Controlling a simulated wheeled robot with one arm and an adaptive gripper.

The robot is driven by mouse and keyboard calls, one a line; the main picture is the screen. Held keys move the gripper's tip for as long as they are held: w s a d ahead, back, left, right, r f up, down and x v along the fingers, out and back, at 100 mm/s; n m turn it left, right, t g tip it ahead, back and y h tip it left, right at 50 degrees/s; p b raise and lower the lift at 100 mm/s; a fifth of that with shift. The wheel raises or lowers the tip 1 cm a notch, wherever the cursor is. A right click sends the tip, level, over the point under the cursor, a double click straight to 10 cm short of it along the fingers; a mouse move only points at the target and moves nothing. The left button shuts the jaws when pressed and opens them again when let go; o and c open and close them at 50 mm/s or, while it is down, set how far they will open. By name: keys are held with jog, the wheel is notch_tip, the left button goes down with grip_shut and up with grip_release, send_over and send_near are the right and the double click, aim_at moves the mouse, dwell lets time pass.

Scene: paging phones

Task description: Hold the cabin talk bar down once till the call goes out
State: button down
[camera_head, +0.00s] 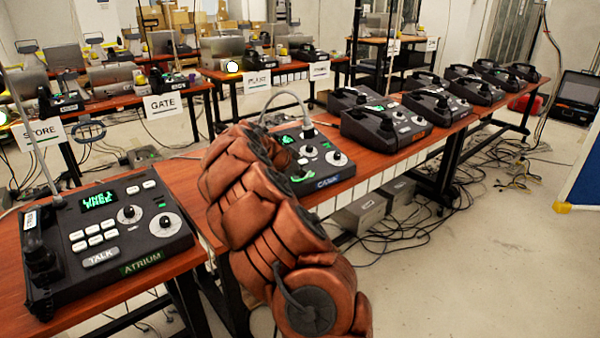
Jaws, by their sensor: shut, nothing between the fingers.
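The cabin phone (338,159) is a dark desk console on the red-brown table, with a blue name label (327,181) on its front edge. Its left part is hidden behind my copper-coloured arm. A pale bar with a green tint (303,178) shows at its front left, beside the arm; it sits where the nearer console has its talk bar, but I cannot read any word on it. Two round knobs show on the right half. My arm reaches up from the bottom and bends over the console. My gripper's fingers are hidden behind the arm, so contact with the bar cannot be seen.
The atrium console (125,215), with green display and white TALK bar, stands at the left. Several similar consoles (388,120) line the table to the right. A cable (290,96) loops above the cabin phone. Other tables stand behind. Cables litter the floor.

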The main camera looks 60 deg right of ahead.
jog(key=shift+s+a+f, duration=0.15)
jog(key=shift+f, duration=0.4)
jog(key=shift+s+a+f, duration=0.1)
jog(key=shift+a+f, duration=0.05)
jog(key=shift+f, duration=0.4)
dwell(0.6)
jog(key=shift+r, duration=0.1)
jog(key=r, duration=0.3)
jog(key=r+b, duration=0.1)
jog(key=r, duration=0.1)
jog(key=shift+s, duration=0.35)
jog(key=v, duration=1)
jog(key=shift+r, duration=0.45)
